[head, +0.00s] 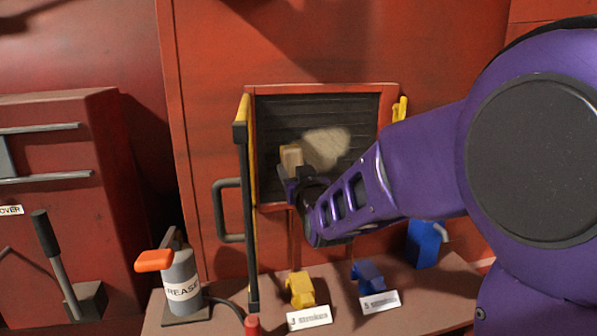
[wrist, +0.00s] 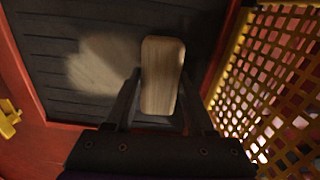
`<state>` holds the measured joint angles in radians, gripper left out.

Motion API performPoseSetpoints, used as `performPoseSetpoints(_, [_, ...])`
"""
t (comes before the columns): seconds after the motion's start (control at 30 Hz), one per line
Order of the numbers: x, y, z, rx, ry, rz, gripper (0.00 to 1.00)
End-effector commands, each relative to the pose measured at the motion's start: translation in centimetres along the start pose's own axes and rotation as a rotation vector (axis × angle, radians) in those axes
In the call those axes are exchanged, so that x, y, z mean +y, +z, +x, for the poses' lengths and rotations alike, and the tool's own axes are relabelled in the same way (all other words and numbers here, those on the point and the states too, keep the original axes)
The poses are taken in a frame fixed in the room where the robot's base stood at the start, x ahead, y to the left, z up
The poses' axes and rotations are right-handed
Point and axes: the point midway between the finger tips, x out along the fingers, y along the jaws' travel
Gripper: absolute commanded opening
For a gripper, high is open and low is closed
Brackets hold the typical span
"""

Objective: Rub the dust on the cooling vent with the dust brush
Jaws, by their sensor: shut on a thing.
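The cooling vent (head: 285,110) is a dark slatted panel in a red frame, and it also fills the upper left of the wrist view (wrist: 75,20). A pale dust patch (head: 328,147) lies on its slats, also seen in the wrist view (wrist: 100,68). My gripper (head: 294,178) is shut on the dust brush (head: 291,155), a pale wooden block. In the wrist view the brush (wrist: 162,72) stands between the fingers (wrist: 160,95). The brush is beside the dust, left of it in the head view. Its bristles are hidden, and contact with the vent cannot be told.
A yellow mesh door (wrist: 275,75) stands open close beside my gripper, edge-on in the head view (head: 246,190). Below are a grease can (head: 181,280), a yellow part (head: 300,288), a blue part (head: 368,274) and a blue container (head: 424,243) on a ledge.

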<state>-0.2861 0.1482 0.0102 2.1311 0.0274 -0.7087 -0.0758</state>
Motion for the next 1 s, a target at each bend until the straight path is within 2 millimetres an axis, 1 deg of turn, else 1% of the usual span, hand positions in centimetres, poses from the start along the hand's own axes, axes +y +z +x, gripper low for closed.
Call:
performPoseSetpoints(0.5, [0.1, -0.1, 0.8, 0.001, 0.001, 0.0, 0.1])
performPoseSetpoints(0.9, [3.4, 0.1, 0.7, 0.001, 0.002, -0.001, 0.1])
performPoseSetpoints(1.0, [3.7, 0.2, 0.6, 0.001, 0.0, 0.0, 0.1])
